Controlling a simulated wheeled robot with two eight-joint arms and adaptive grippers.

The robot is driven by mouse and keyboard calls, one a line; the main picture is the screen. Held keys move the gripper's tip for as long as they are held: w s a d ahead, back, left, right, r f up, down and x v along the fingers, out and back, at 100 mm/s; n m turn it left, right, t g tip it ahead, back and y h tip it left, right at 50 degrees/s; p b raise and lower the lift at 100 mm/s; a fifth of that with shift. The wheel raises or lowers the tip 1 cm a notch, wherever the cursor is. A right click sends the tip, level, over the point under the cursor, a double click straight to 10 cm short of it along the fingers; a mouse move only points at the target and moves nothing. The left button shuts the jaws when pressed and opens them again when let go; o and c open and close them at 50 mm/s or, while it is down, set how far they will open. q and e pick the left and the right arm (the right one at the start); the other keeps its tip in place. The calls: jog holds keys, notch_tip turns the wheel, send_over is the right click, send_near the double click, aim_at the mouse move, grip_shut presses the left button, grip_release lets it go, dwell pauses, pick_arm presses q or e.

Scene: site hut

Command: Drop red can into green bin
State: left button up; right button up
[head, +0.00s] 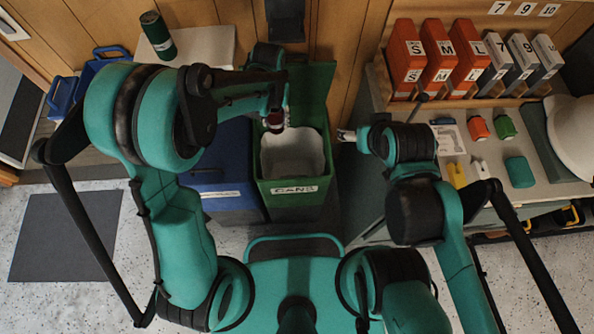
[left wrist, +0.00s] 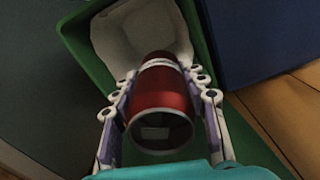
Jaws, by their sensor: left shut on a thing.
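The red can (left wrist: 160,103) is between the two fingers of my left gripper (left wrist: 160,95), which is shut on it. In the head view the can (head: 275,121) shows as a small dark red piece at the end of my left gripper (head: 277,112). The can is above the green bin (head: 300,208), which is open, has a white liner and bears a "CANS" label. In the left wrist view the bin's green rim (left wrist: 82,52) surrounds the liner behind the can. My right gripper (head: 345,135) is right of the bin; its fingers are too small to judge.
A blue bin (head: 226,190) stands left of the green one. A bench at right holds red and grey binders (head: 440,60), small coloured items and a white helmet (head: 575,125). A dark green can (head: 157,32) stands on a pale surface at back left.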

pick_arm(q)
jog(key=shift+d+f, duration=0.35)
jog(key=shift+d, duration=0.2)
jog(key=shift+d+f, duration=0.3)
jog(key=shift+d, duration=0.2)
notch_tip(320, 180, down, 6)
jog(key=b, duration=0.4)
jog(key=shift+s+d, duration=0.15)
jog(key=shift+d, duration=0.2)
jog(key=shift+f, duration=0.1)
jog(key=o, duration=0.9)
jog(key=shift+c, duration=0.2)
notch_tip(320, 180, up, 12)
